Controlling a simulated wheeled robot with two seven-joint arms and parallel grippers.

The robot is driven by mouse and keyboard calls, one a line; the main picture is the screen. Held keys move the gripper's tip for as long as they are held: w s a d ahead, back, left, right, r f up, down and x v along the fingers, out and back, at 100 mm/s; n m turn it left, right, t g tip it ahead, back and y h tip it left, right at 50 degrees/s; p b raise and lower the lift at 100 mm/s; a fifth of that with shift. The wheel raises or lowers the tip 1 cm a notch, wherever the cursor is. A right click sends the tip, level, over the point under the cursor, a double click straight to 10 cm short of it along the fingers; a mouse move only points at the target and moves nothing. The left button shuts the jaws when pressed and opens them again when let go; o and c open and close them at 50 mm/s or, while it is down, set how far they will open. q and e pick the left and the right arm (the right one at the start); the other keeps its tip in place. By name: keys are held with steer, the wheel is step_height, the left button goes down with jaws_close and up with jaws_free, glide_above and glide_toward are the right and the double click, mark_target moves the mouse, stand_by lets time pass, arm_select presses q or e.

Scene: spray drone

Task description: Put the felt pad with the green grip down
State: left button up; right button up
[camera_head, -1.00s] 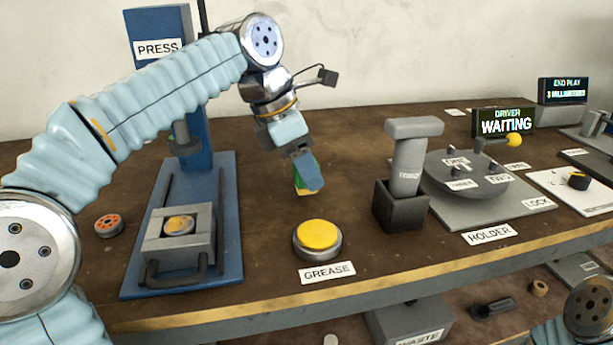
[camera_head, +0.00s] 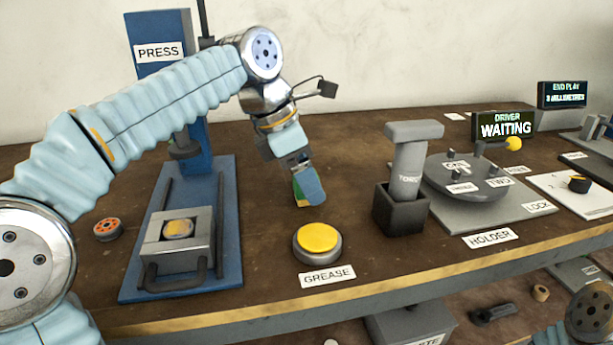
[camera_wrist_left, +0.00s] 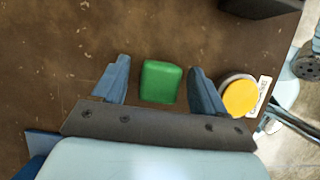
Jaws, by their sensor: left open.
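The green grip (camera_wrist_left: 160,81) of the felt pad shows as a rounded block between my left gripper's fingers in the left wrist view, with a gap on each side. My left gripper (camera_wrist_left: 159,68) is open around it. In the head view, the left gripper (camera_head: 308,190) points down, low over the table behind the grease button. A sliver of the green grip (camera_head: 297,190) shows beside the blue finger. The felt under the grip is mostly hidden, so its contact with the table is hard to tell. My right gripper is out of view.
The yellow grease button (camera_head: 318,238) stands just in front of the left gripper. The blue press (camera_head: 230,210) is to the left, with an orange disc (camera_head: 108,229) beyond it. The torque driver's black holder (camera_head: 401,213) is to the right. Table behind the gripper is bare.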

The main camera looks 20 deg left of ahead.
arm_select(q)
steer(key=p+v, duration=0.2)
steer(key=v, duration=0.5)
steer(key=shift+r, duration=0.2)
steer(key=shift+s, duration=0.1)
